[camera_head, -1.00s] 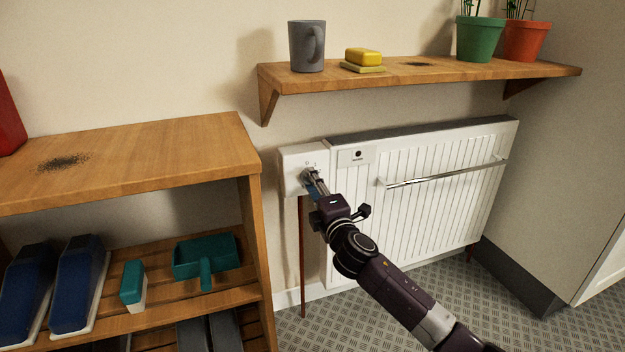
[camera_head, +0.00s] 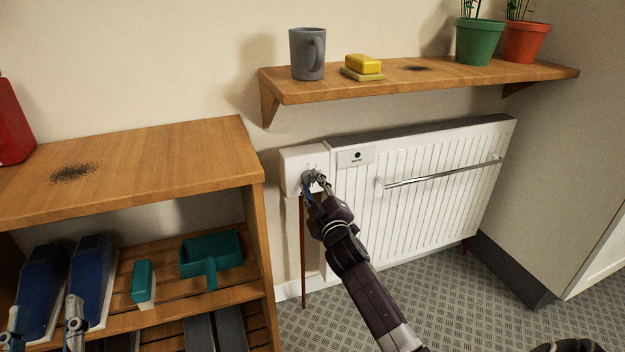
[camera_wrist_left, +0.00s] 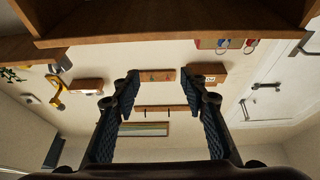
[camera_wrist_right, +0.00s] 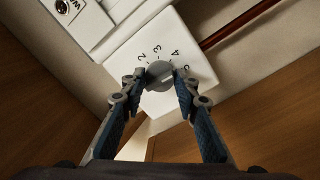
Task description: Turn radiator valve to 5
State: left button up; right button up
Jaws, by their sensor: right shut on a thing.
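The radiator valve is a grey round knob (camera_wrist_right: 159,74) on a white box (camera_head: 293,160) at the radiator's left end. In the right wrist view the digits 2, 3, 4 and 5 show around the knob. I cannot tell for sure which digit it points to. My right gripper (camera_head: 314,179) is shut on the knob, with one fingertip on each side of it in the right wrist view (camera_wrist_right: 158,80). My left gripper (camera_head: 45,322) is open and empty at the lower left, in front of the shelf unit. Its fingers are wide apart in the left wrist view (camera_wrist_left: 160,82).
The white radiator (camera_head: 430,190) has a rail across its front. A wall shelf (camera_head: 440,77) above holds a grey mug (camera_head: 307,55), yellow soap (camera_head: 362,64) and plant pots. A wooden shelf unit (camera_head: 150,160) with brushes and a teal dustpan (camera_head: 210,255) stands at left.

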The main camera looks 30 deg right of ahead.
jog(key=m+p, duration=0.2)
jog(key=shift+f+m, duration=0.1)
jog(key=shift+m, duration=0.2)
pick_arm(q)
notch_tip(320, 180, down, 13)
jog(key=a+g+y, duration=0.1)
jog(key=g+y, duration=0.1)
jog(key=g, duration=0.4)
jog(key=shift+w+a, duration=0.25)
jog(key=shift+w, duration=0.05)
pick_arm(e)
jog(key=o, duration=1.1)
jog(key=shift+o, duration=0.2)
jog(key=v, duration=1.2)
jog(key=shift+r, duration=0.2)
jog(key=shift+a+f, duration=0.1)
jog(key=shift+a, duration=0.05)
